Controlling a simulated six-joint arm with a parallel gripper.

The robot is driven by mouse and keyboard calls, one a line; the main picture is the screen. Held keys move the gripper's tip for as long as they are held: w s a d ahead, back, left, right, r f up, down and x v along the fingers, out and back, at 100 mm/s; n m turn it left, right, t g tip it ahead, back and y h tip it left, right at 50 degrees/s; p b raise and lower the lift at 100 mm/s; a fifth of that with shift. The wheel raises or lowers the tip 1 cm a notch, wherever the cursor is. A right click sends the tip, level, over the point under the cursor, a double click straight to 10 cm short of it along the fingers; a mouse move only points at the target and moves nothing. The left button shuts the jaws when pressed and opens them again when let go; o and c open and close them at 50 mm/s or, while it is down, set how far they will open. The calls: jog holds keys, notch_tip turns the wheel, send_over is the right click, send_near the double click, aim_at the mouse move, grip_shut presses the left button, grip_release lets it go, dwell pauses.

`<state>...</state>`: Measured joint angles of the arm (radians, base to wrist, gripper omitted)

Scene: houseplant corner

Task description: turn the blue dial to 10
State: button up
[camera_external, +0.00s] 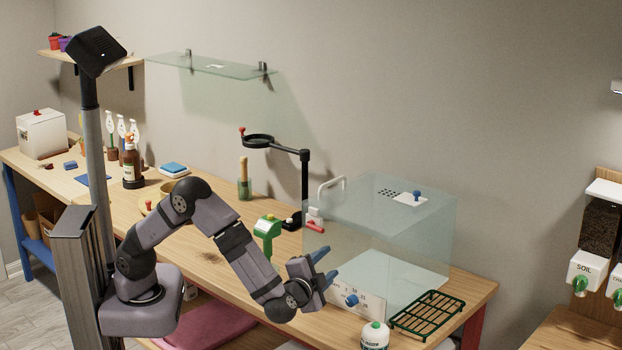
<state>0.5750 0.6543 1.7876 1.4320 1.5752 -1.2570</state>
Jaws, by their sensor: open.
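The blue dial (351,300) is on the white front panel (366,305) at the base of a clear glass box. Number marks are printed along the panel above the dial, but they are too small to tell where the dial points. A second blue knob (417,195) sits on a white plate on top of the box. My gripper (329,266) is open with blue fingers, in front of the box, just up and left of the dial. It appears empty and apart from the dial.
The clear box (428,225) stands on the wooden bench. A green device (267,230) and a black magnifier stand (304,185) are to the left.

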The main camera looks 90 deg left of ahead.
jog(key=m+t, duration=0.1)
jog(key=m, duration=0.2)
jog(key=m+t+h, duration=0.4)
jog(key=m+h, duration=0.3)
jog(key=m, duration=0.7)
send_near(348, 302)
jog(key=shift+w+a+r, duration=0.1)
jog(key=shift+a+r, duration=0.35)
jog(key=shift+a, duration=0.15)
jog(key=shift+w+d+f+m+h, duration=0.1)
jog(key=shift+d+f+m+h, duration=0.2)
jog(key=shift+m, duration=0.3)
jog(key=shift+f+m, duration=0.1)
jog(key=shift+m, duration=0.2)
jog(key=shift+a, duration=0.1)
jog(key=shift+p+x, duration=1.3)
jog(key=shift+x, duration=2.3)
